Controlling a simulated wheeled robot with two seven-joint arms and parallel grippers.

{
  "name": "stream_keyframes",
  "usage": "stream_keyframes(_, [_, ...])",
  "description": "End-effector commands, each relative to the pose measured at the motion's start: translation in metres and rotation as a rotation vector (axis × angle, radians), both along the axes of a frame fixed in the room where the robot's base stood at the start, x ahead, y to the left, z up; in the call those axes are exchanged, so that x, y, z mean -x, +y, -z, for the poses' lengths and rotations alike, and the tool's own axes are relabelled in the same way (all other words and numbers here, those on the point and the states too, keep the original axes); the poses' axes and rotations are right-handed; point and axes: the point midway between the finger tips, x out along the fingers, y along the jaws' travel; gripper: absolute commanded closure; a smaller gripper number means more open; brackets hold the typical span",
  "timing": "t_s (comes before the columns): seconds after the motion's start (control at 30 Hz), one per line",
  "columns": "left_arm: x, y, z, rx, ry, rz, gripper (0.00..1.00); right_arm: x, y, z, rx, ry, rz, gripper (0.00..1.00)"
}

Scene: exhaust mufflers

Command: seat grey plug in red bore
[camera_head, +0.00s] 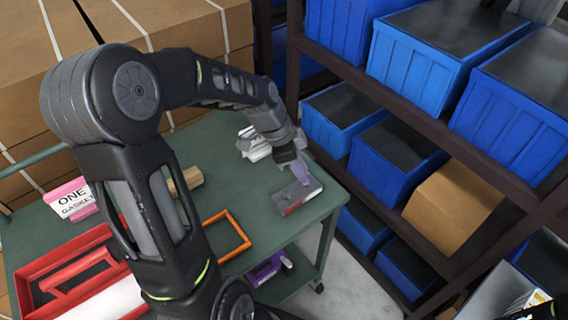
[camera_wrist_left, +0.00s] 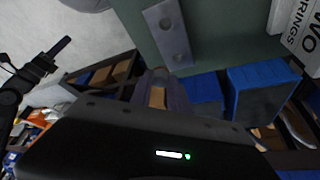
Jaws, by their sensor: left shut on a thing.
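My left gripper (camera_head: 300,174) is above the right end of the green cart, over a grey metal block (camera_head: 297,197) with a red patch at its near left end. In the left wrist view the block (camera_wrist_left: 168,30) shows two round holes, and the fingers (camera_wrist_left: 158,88) are just below it in the picture. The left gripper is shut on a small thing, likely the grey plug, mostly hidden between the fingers. I cannot tell whether it touches the block or which hole is the red bore. A dark arm, probably my right one (camera_wrist_left: 35,72), is at the left of the wrist view.
The green cart top (camera_head: 225,160) also holds a white part (camera_head: 254,144), an orange frame (camera_head: 240,236), a tan cylinder (camera_head: 186,181), a red tray (camera_head: 40,266) and a gasket box (camera_head: 70,203). A rack with blue bins (camera_head: 394,160) stands close on the right.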

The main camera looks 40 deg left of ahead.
Motion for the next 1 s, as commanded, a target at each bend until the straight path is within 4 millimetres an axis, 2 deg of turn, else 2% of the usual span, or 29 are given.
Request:
stream_keyframes(0.03, [0.006, 0.007, -0.004, 0.001, 0.003, 0.076, 1.00, 0.000, 0.000, -0.007, 0.001, 0.001, 0.001, 0.62])
stream_keyframes(0.2, [0.023, 0.023, -0.006, 0.000, 0.001, 0.329, 1.00, 0.001, -0.001, -0.015, 0.003, 0.005, 0.001, 0.62])
stream_keyframes(0.33, [0.029, 0.029, -0.006, -0.001, -0.001, 0.422, 1.00, 0.002, -0.001, -0.017, 0.004, 0.007, 0.002, 0.62])
stream_keyframes(0.77, [0.030, 0.030, -0.005, -0.002, -0.002, 0.440, 1.00, 0.002, -0.001, -0.015, 0.004, 0.006, 0.001, 0.62])
stream_keyframes(1.0, [0.030, 0.030, 0.001, 0.000, -0.006, 0.433, 1.00, 0.001, 0.000, -0.002, 0.002, 0.003, 0.000, 0.62])
